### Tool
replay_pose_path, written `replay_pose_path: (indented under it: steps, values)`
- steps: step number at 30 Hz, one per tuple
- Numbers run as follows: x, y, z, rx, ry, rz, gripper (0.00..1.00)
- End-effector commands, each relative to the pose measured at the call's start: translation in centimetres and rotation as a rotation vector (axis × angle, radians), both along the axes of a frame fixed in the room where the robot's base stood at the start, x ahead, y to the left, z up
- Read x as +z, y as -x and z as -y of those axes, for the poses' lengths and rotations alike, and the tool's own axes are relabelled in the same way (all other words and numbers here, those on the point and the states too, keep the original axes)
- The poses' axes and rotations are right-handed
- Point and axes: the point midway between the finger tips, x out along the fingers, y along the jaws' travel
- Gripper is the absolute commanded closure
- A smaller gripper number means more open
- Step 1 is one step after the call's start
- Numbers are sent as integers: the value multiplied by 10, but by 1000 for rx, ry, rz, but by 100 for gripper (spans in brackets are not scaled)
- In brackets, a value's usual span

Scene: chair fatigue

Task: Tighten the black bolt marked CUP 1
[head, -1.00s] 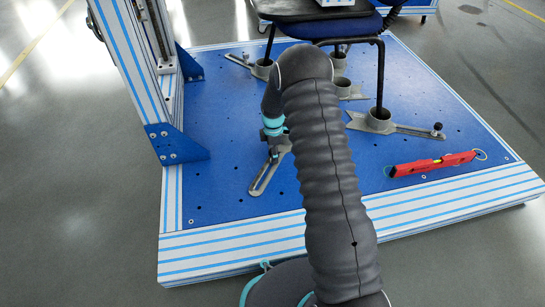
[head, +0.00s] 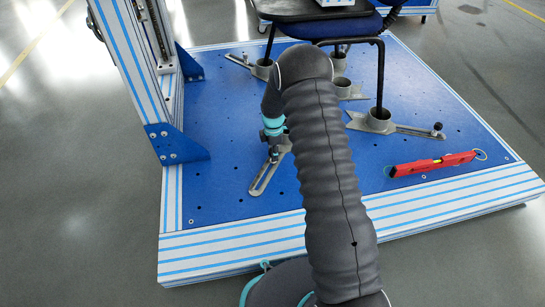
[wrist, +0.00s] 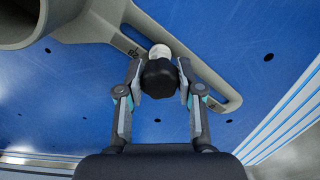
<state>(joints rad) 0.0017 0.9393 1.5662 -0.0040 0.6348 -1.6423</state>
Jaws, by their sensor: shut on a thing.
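The black bolt (wrist: 159,78) has a dark, lobed knob and stands at the slot of a grey metal foot plate (wrist: 213,87). My gripper (wrist: 160,75) is shut on the knob, one finger on each side. A pale round piece shows just beyond the knob. The plate runs to a grey cup (wrist: 25,20) at the upper left of the wrist view. In the head view, the plate's slotted end (head: 265,180) shows below my gripper (head: 273,150), and my arm hides its cup.
The blue platform (head: 230,195) has striped edges and small holes. Other cups (head: 378,122) hold chair legs, with a bolt (head: 438,127) on the right plate. A red level (head: 433,164) lies at the right. A striped upright (head: 135,70) stands at the left.

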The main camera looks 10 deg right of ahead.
Motion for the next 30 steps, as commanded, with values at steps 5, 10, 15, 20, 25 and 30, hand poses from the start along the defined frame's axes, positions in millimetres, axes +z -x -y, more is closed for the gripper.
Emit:
replay_pose_path:
  steps: [5,10,15,20,25,30]
  values:
    - [0,0,0,-180,0,-1,100]
    - [0,0,0,-249,0,0,100]
    - [0,0,0,-250,0,0,100]
    - [0,0,0,-248,0,0,40]
    - [0,0,0,-248,0,0,40]
    - [4,0,0,-247,0,1,40]
